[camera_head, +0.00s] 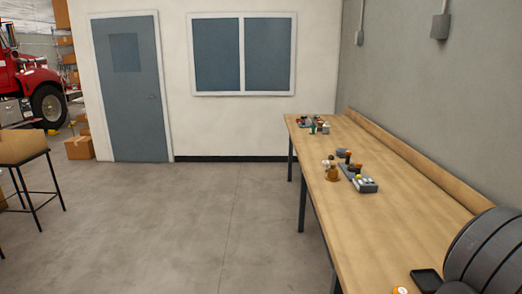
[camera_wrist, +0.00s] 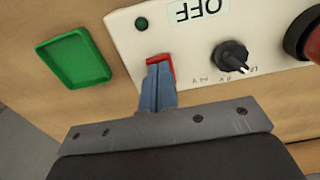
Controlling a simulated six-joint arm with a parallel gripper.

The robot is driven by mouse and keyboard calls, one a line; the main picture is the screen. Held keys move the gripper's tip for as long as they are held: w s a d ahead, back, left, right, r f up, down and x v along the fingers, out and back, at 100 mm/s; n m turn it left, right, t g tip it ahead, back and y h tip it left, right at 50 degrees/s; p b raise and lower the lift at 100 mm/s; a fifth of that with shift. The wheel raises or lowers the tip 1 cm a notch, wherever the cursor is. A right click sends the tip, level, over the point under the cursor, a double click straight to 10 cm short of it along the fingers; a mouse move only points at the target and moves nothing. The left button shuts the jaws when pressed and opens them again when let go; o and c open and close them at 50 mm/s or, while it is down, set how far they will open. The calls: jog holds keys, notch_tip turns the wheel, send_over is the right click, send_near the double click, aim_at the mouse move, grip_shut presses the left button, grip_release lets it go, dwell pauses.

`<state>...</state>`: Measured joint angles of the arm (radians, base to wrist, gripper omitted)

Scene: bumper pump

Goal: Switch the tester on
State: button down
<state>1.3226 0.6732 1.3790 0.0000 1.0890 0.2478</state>
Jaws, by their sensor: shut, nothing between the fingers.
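The tester (camera_wrist: 190,50) is a pale panel seen upside down in the wrist view, with a display (camera_wrist: 196,10) that reads OFF. It has a red rocker switch (camera_wrist: 162,58) in a red frame, a dark green round lamp (camera_wrist: 142,23) and a black knob (camera_wrist: 230,56). My gripper (camera_wrist: 160,68) is shut and empty. Its blue-grey fingertips are right at the red switch and cover part of it. I cannot tell whether they touch it. I cannot make out the tester for certain in the head view.
A green tray (camera_wrist: 72,60) lies left of the tester. In the head view, the long wooden bench (camera_head: 390,220) holds groups of small parts (camera_head: 352,172) and a black tray (camera_head: 427,279).

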jog(key=shift+f, duration=0.3)
jog(key=shift+r, duration=3.55)
notch_tip(320, 180, down, 7)
jog(key=shift+r, duration=0.15)
jog(key=a+r+h, duration=0.1)
jog(key=a+r, duration=0.1)
jog(key=r, duration=0.8)
jog(key=a+r+h, duration=0.2)
jog(key=a+r, duration=0.1)
jog(key=r, duration=0.8)
jog(key=shift+a+r, duration=0.25)
jog(key=shift+r, duration=0.05)
